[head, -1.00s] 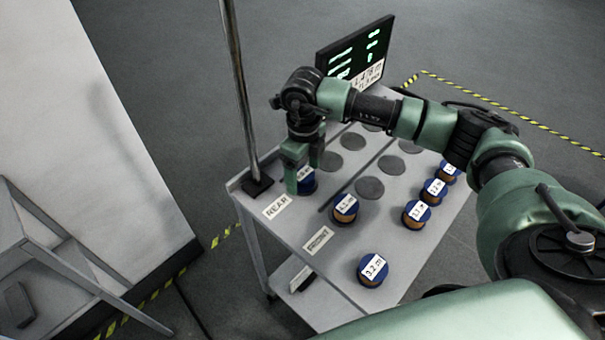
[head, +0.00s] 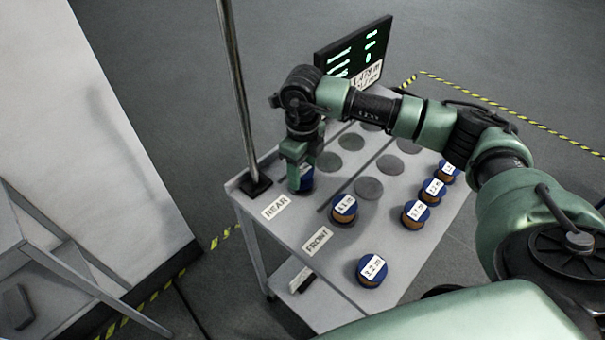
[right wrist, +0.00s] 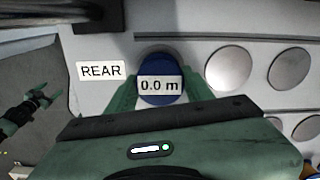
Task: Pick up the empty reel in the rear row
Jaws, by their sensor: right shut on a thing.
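The empty reel (head: 307,182) is blue and sits at the near-left end of the rear row, by the REAR label. In the right wrist view the reel (right wrist: 161,66) carries a white label reading 0.0 m. My right gripper (head: 299,176) points down over it, with one finger on each side, and is shut on it. The fingers partly hide the reel in the head view. I cannot tell whether it is clear of the cart top. My left gripper (right wrist: 42,100) shows only in the right wrist view, at the left edge, empty with fingers apart.
Several labelled copper reels stand on the cart, one (head: 344,208) close to my right gripper and one (head: 372,270) at the front. Empty grey round spots (head: 368,188) lie behind. A metal pole (head: 238,90) rises beside the rear row. A display (head: 354,55) stands at the back.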

